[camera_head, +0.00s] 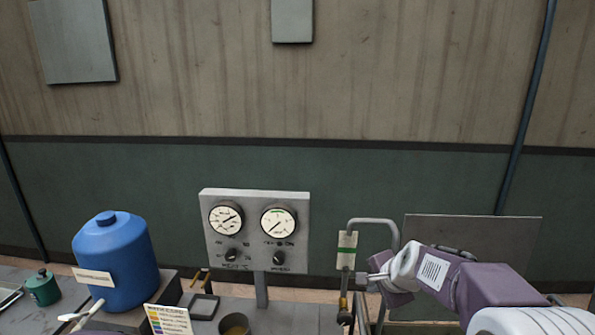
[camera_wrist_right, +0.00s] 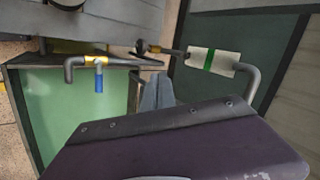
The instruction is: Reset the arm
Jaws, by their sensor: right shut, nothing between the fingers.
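My right gripper (camera_head: 368,278) is at the lower right in the head view, at the end of my purple and white arm. It is close to the bent grey pipe (camera_head: 375,222) and the white tag with a green stripe (camera_head: 346,250). In the right wrist view the grey fingers (camera_wrist_right: 158,92) are together, with nothing held, and partly hidden by the purple wrist housing. The tag (camera_wrist_right: 211,62) and pipe (camera_wrist_right: 252,80) also show there, beyond the fingers. I cannot tell whether the gripper touches the pipe. My left gripper is not clearly visible.
A panel with two gauges (camera_head: 257,232) stands on a post at the middle. A blue container (camera_head: 116,262), a green canister (camera_head: 43,288) and a colored card (camera_head: 168,320) are at left. A pipe with a blue handle (camera_wrist_right: 99,76) shows in the wrist view.

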